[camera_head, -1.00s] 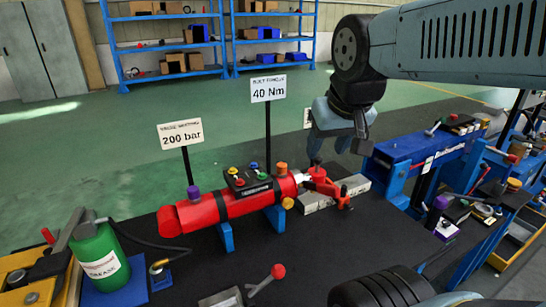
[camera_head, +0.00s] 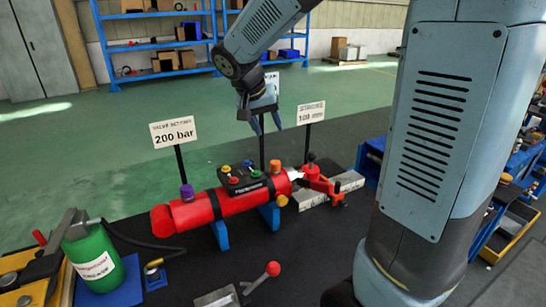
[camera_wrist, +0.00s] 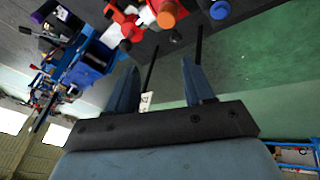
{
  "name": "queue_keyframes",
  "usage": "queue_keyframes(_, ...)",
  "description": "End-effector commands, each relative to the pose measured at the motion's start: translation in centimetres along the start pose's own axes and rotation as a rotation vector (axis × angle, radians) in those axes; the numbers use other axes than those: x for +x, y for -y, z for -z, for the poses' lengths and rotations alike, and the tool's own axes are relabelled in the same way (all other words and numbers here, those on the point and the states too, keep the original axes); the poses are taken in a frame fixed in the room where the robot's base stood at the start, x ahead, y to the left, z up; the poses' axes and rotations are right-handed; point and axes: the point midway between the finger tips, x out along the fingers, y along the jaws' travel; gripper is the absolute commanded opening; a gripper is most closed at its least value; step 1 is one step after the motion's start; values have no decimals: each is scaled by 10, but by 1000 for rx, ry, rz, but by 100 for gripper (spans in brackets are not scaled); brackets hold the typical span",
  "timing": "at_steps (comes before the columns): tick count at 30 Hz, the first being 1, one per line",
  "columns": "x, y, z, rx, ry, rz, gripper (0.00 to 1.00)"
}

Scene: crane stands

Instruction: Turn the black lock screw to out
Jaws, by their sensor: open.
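A red cylinder (camera_head: 232,203) lies on blue supports on the dark bench top. At its right end is a red clamp-like fitting (camera_head: 322,184) with a small black knob (camera_head: 311,158) on top, which looks like the black lock screw; its setting cannot be read. My gripper (camera_head: 267,128) is open and empty, fingers pointing down, above and behind the cylinder's right half and left of the black knob. In the wrist view, its fingers (camera_wrist: 160,68) are spread with nothing between them, and the red fitting (camera_wrist: 128,22) shows at the top.
Signs on thin posts stand behind the cylinder: "200 bar" (camera_head: 173,132) and one at the right (camera_head: 311,112). Coloured knobs (camera_head: 240,176) top the cylinder. A green bottle (camera_head: 95,258) stands front left, a red-ball lever (camera_head: 272,269) in front. My arm hides much of the right.

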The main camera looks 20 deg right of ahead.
Motion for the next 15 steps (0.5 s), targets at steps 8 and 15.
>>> queue_keyframes(8, 22, 37, 22, 30, -16, -57, 52)
queue_keyframes(15, 34, 42, 25, 38, -20, -67, 52)
